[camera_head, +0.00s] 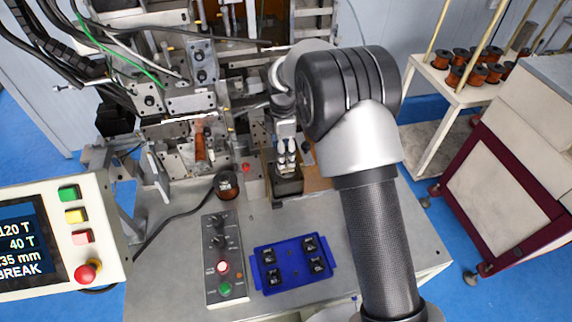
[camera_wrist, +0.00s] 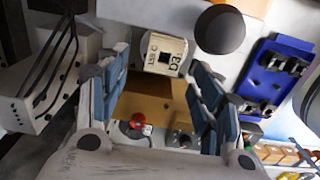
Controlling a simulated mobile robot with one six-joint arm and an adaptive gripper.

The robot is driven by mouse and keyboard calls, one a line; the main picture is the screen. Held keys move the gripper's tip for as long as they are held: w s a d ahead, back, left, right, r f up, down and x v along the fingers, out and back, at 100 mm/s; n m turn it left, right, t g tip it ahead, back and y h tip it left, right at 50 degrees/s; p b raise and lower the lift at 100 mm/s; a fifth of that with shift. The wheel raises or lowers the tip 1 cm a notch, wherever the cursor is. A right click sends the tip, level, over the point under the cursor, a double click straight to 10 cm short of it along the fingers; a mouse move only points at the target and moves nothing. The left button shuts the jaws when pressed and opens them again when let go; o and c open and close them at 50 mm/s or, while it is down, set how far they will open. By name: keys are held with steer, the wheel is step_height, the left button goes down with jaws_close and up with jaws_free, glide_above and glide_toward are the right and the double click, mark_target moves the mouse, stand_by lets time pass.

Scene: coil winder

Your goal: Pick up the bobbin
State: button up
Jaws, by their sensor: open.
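My gripper (camera_head: 286,163) points down over a dark block (camera_head: 288,186) on the machine table. In the wrist view my gripper (camera_wrist: 158,75) is open, with its two blue-padded fingers apart and nothing held. A beige block (camera_wrist: 162,53) with dark lettering and a square dark opening shows just beyond the fingertips, between them. Small black square pieces, perhaps bobbins, sit in a blue tray (camera_head: 257,254) at the front of the table. The tray also shows in the wrist view (camera_wrist: 290,62), right of the fingers. I cannot tell which piece is the bobbin meant.
A dark-topped copper wire spool (camera_head: 227,186) stands left of my gripper. A grey control box (camera_head: 224,256) stands left of the tray. The winding machine (camera_head: 190,100) rises behind. A lit screen panel (camera_head: 60,235) is at left. A shelf with several copper spools (camera_head: 458,78) is at right.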

step_height(320, 180, down, 5)
steer(key=shift+s+d+r, duration=0.1)
steer(key=shift+r, duration=0.05)
steer(key=c, duration=0.9)
steer(key=shift+o, duration=0.2)
steer(key=shift+r, duration=0.15)
step_height(320, 180, up, 20)
steer(key=p, duration=0.2)
